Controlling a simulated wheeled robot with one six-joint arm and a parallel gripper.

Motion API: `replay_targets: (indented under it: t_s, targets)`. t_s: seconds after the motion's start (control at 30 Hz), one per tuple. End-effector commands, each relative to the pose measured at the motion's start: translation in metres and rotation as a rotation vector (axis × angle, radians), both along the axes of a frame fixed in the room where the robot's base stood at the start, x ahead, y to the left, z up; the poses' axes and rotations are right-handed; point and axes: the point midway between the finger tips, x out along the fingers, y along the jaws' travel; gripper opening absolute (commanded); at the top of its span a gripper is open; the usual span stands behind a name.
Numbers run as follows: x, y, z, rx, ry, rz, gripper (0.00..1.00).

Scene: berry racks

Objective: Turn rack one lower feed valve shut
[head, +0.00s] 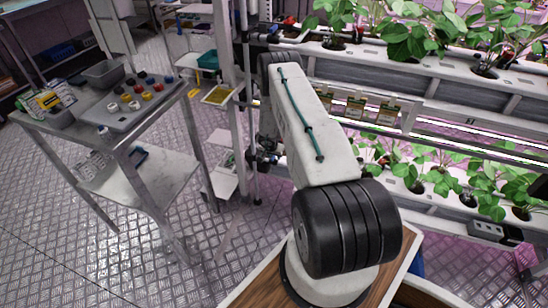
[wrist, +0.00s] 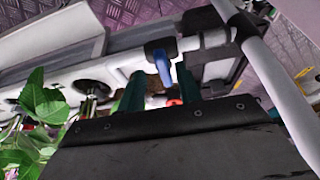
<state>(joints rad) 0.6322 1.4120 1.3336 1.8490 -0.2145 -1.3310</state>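In the wrist view, a blue valve lever (wrist: 161,63) sits on a white pipe fitting at the end of a white growing channel (wrist: 60,72). The lever points across the pipe, towards my gripper. My gripper (wrist: 158,88) has two teal fingers set apart, with a gap between them. A small red part (wrist: 174,102) shows low between the fingers. In the head view, my arm hides the gripper, and the blue lever cannot be made out.
A white rack post (wrist: 265,75) crosses close at right in the wrist view. Strawberry leaves (wrist: 40,110) are at left. In the head view, a metal cart (head: 62,128) with a tray of coloured caps (head: 135,100) stands left; open floor lies between it and the rack.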

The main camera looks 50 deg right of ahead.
Motion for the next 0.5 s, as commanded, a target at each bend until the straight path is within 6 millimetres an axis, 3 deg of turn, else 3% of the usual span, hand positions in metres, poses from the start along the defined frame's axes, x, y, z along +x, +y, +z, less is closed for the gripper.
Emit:
replay_targets:
  t_s: [0.17,0.5]
  targets:
    - [0.000,0.006,0.013,-0.001,-0.001,0.004,0.35]
    - [-0.012,0.023,0.062,-0.001,0.000,0.000,0.35]
